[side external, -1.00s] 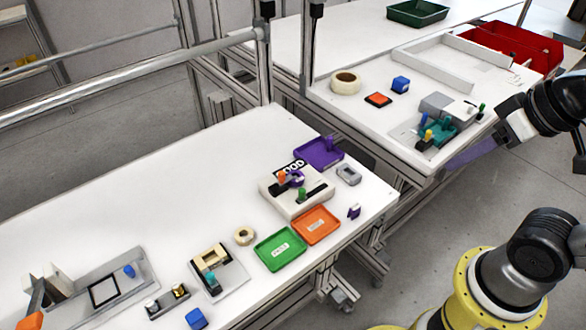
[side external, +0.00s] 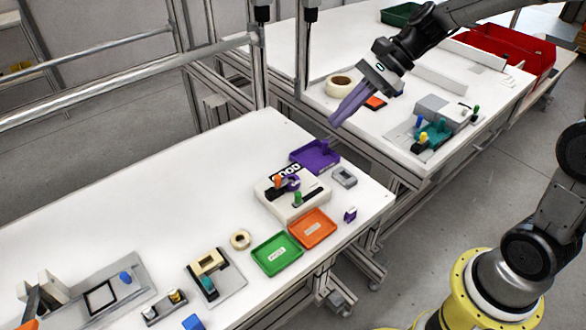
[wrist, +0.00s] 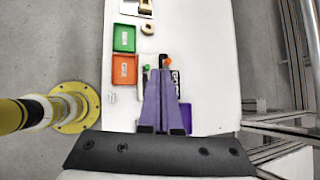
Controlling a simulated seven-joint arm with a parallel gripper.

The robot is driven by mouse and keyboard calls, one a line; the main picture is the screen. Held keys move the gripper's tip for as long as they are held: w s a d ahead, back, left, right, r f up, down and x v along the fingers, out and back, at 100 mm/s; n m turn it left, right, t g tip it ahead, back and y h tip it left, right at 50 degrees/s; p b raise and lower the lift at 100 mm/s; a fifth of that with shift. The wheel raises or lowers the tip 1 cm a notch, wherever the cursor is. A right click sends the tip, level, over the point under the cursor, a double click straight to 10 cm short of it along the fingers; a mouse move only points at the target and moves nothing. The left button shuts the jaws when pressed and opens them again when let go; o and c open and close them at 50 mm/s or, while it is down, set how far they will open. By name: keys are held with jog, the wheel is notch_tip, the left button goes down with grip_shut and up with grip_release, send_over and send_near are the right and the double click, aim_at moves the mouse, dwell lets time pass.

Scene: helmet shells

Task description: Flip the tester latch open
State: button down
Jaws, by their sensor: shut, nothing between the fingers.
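The tester is a white box (side external: 283,204) with a "GOOD" label, near the right end of the near table. On top of it are an orange-tipped lever (side external: 277,181), a green-tipped lever (side external: 298,197) and a purple ring-like part (side external: 291,182). I cannot tell which lever is the latch. My gripper (side external: 335,122) has long purple fingers, shut and empty, in the air above and behind the tester. In the wrist view the fingers (wrist: 161,72) cover much of the tester; the orange tip (wrist: 168,62) and green tip (wrist: 146,69) show beside them.
A purple tray (side external: 315,154), orange tray (side external: 312,228), green tray (side external: 277,254) and grey block (side external: 344,176) surround the tester. The table's left-back area is clear. Upright posts (side external: 311,60) stand behind.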

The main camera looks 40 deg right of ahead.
aim_at(281, 181)
jog(key=w+d+f+m+y, duration=0.1)
jog(key=w+d+f+m, duration=0.2)
jog(key=f, duration=0.7)
jog(key=shift+w+d+m+g, duration=0.3)
jog(key=shift+w+d, duration=0.45)
jog(key=shift+d, duration=0.3)
jog(key=shift+f, duration=0.1)
jog(key=x, duration=0.9)
jog(key=shift+a+f, duration=0.1)
jog(key=a, duration=0.1)
jog(key=w+a, duration=0.1)
jog(key=a, duration=0.1)
jog(key=shift+a+f, duration=0.15)
jog(key=shift+f, duration=0.1)
jog(key=shift+w+a, duration=0.2)
jog(key=shift+a, duration=0.35)
